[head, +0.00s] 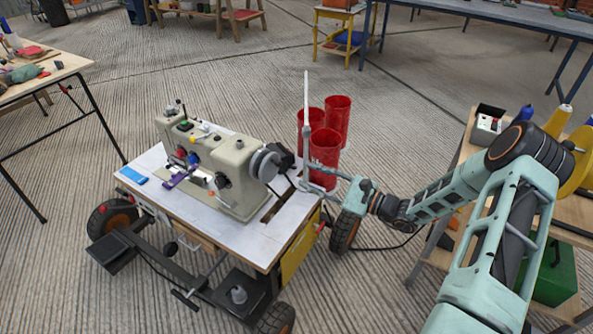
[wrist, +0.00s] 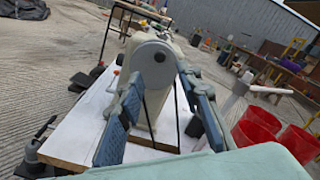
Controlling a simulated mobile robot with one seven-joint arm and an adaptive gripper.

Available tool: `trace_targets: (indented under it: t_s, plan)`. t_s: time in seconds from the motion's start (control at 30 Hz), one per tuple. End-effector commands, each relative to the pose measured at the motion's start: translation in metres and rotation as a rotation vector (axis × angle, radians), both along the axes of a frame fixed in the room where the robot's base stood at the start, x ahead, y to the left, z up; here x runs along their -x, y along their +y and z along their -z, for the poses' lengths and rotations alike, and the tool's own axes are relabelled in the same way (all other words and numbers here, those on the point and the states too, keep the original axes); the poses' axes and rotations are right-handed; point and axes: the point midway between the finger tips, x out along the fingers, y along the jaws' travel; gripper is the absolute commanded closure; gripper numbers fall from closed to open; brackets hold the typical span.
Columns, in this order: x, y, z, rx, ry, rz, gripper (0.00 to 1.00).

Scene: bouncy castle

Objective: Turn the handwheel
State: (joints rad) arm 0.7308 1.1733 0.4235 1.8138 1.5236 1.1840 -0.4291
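A beige sewing machine (head: 225,168) stands on a white-topped wheeled table (head: 215,238). Its grey round handwheel (head: 265,162) is at the machine's right end in the head view. I see nothing held. Whether either fingertip touches the rim I cannot tell.
Red bins (head: 325,150) stand on the floor behind my gripper, with a white upright post (head: 306,100) close by. A dark belt (wrist: 150,120) hangs below the handwheel. A workbench (head: 45,75) stands at left.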

Motion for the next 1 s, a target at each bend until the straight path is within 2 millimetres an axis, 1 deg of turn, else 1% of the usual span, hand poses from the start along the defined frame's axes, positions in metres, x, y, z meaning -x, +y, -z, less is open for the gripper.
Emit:
trace_targets:
  t_s: [0.03, 0.1, 0.23, 0.7, 0.8, 0.87, 0.97, 1.0]
  plan:
    - [0.004, -0.008, 0.0, 0.001, 0.001, 0.002, 0.67]
    - [0.009, -0.015, 0.0, 0.0, 0.0, 0.001, 0.67]
    - [0.015, -0.022, 0.0, 0.0, 0.0, 0.0, 0.67]
    - [0.016, -0.024, 0.0, 0.0, 0.0, -0.001, 0.67]
    - [0.019, -0.021, -0.001, 0.011, -0.001, -0.014, 0.67]
    - [0.026, -0.014, -0.003, 0.041, -0.004, -0.051, 0.67]
    - [0.052, 0.007, -0.007, 0.145, -0.015, -0.179, 0.67]
    - [0.068, 0.016, -0.008, 0.204, -0.023, -0.253, 0.67]
